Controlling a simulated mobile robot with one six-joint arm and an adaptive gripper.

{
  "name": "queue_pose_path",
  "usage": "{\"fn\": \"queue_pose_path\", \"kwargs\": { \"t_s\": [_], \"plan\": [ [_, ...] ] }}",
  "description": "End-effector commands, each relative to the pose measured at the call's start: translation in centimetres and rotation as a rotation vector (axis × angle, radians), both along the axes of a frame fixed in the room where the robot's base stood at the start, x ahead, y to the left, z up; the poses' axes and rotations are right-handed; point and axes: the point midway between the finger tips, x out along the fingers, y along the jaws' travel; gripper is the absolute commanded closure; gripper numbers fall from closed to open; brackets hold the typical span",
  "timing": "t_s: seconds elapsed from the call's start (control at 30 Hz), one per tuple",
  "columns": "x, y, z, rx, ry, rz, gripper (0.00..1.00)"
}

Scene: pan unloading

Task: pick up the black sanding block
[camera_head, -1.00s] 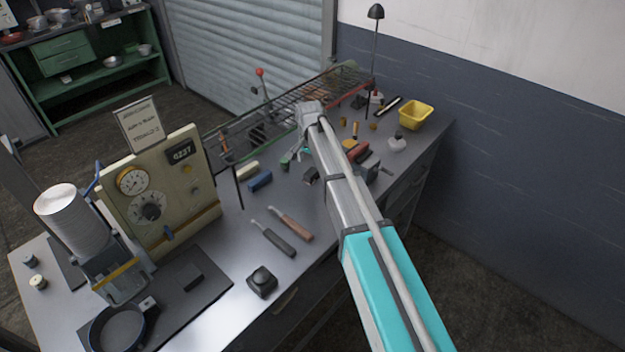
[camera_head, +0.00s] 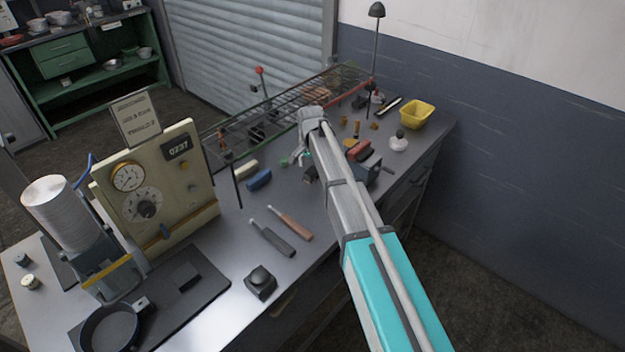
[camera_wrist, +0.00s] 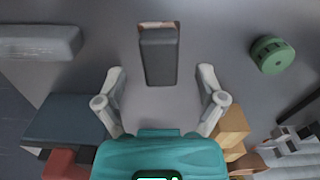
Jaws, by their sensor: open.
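The black sanding block (camera_wrist: 159,58) lies on the grey bench top, with a thin brown edge showing at its far end. In the wrist view it is upright in the picture, centred between and just ahead of my gripper's fingertips (camera_wrist: 161,76). The fingers are spread wide, one to each side, and nothing is between them but bench and the block's near end. In the head view a dark block with a reddish edge (camera_head: 310,174) shows beside my forearm, close to my gripper (camera_head: 301,156), and the arm partly hides that area.
A green round piece (camera_wrist: 272,54) and a grey bar (camera_wrist: 38,42) lie to either side. A dark vise-like box (camera_wrist: 72,118) and yellowish blocks (camera_wrist: 234,128) stand near the fingers. A wire rack (camera_head: 285,100) stands behind; a yellow bin (camera_head: 416,114) is at right.

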Motion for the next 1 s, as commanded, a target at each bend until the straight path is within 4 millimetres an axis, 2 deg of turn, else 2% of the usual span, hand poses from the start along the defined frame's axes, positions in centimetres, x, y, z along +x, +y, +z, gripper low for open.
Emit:
{"fn": "queue_pose_path", "kwargs": {
  "t_s": [0.1, 0.3, 0.93, 0.97, 1.0],
  "plan": [
    [0.0, 0.0, -1.3, 0.000, 0.000, 0.000, 0.11],
    [0.0, 0.0, -2.0, 0.000, 0.000, 0.000, 0.11],
    [0.0, 0.0, -2.0, 0.000, 0.000, 0.000, 0.11],
    [0.0, 0.0, -2.0, 0.000, 0.000, 0.000, 0.13],
    [0.0, 0.0, -2.0, 0.000, 0.000, 0.000, 0.21]
  ]
}}
